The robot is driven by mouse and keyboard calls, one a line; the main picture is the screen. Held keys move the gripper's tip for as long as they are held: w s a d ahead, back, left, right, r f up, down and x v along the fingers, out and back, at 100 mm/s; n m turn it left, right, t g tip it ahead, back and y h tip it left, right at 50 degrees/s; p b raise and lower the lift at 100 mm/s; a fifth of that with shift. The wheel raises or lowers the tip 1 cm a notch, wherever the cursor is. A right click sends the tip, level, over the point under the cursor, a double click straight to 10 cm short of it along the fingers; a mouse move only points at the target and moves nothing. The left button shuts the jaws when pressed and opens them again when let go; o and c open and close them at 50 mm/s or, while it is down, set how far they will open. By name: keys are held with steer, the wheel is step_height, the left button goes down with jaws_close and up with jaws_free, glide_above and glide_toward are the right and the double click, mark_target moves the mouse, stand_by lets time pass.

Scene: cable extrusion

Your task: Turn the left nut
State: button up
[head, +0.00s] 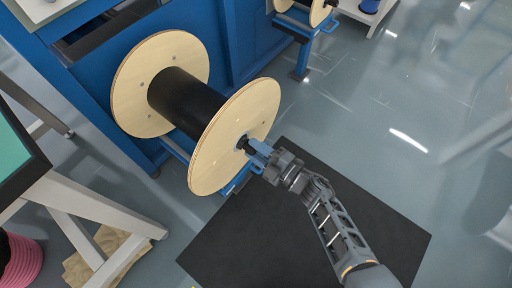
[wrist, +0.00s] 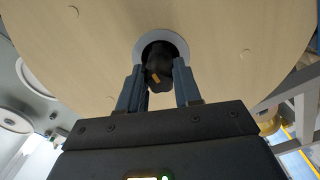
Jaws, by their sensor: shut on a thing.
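A large cable spool with pale wooden flanges (head: 215,150) and a black wound core (head: 185,100) sits on a blue stand. The black nut (wrist: 159,66) is at the centre of the near flange, inside a grey ring (wrist: 178,42), with a small orange mark on it. In the head view the nut (head: 243,144) is partly covered by my gripper (head: 256,149). My gripper, with blue-grey fingers, is at the flange centre. In the wrist view its fingers (wrist: 158,88) stand on both sides of the nut and are shut on it.
A blue machine cabinet (head: 95,115) stands behind the spool. A white-legged table (head: 95,200) is at the lower left, with a pink coil (head: 20,262) beneath. A black mat (head: 290,230) lies under my arm. Grey floor to the right is clear.

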steer(key=m+p, duration=0.1)
steer(key=m, duration=0.4)
steer(key=shift+m, duration=0.3)
steer(key=m+p, duration=0.1)
steer(key=m, duration=0.3)
steer(key=shift+m, duration=0.3)
steer(key=m+p, duration=0.1)
steer(key=m, duration=0.3)
steer(key=shift+f, duration=0.1)
steer(key=m, duration=0.6)
steer(key=shift+p, duration=0.35)
steer(key=m, duration=0.5)
steer(key=shift+s, duration=0.1)
steer(key=m, duration=0.5)
steer(key=shift+p, duration=0.35)
steer(key=m, duration=0.5)
steer(key=shift+m, duration=2.4)
